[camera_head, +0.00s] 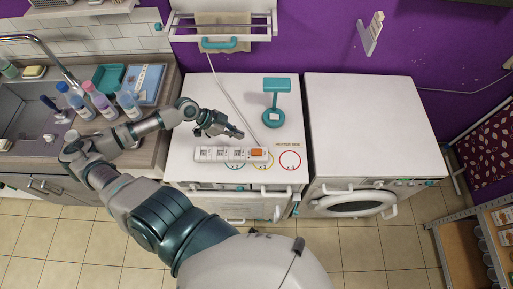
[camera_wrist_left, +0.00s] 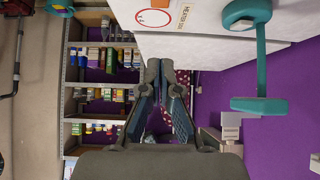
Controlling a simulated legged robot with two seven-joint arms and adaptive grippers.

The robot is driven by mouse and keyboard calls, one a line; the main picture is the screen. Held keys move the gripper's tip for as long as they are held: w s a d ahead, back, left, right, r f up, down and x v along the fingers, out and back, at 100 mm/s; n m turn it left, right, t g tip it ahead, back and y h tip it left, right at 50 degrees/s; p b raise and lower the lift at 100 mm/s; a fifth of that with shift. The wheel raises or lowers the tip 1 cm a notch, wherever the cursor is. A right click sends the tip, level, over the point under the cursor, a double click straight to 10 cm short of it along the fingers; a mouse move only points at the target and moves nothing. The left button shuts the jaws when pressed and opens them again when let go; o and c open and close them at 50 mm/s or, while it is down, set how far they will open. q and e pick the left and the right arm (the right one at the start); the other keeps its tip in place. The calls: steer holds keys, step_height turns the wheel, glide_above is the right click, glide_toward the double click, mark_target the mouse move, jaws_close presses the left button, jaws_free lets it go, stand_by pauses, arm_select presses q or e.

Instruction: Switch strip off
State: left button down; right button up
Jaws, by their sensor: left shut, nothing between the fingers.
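A white power strip (camera_head: 230,154) lies on top of the left white appliance, near its front edge. It has several sockets and an orange switch (camera_head: 257,152) at its right end. A pale cord runs from there up to the wall. My left gripper (camera_head: 240,133) is shut and empty, just above and behind the strip, left of the switch. My right gripper is not in view.
A teal stand (camera_head: 276,100) stands behind the switch on the appliance; it also shows in the left wrist view (camera_wrist_left: 250,60). The right white appliance (camera_head: 365,120) has a clear top. Bottles (camera_head: 100,103) and a sink are at the left.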

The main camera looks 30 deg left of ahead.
arm_select(q)
glide_above(261, 151)
steer(key=a, duration=0.2)
steer(key=f, duration=0.4)
steer(key=s+f, duration=0.1)
steer(key=f, duration=0.1)
steer(key=shift+d+f+b, duration=0.2)
steer(key=shift+d+b, duration=0.05)
steer(key=shift+b, duration=0.05)
step_height(261, 151, down, 3)
steer(key=shift+w+d+r, duration=0.1)
steer(key=shift+r, duration=0.05)
steer(key=shift+f, duration=0.85)
steer(key=shift+w+d, duration=0.35)
steer(key=shift+d, duration=0.25)
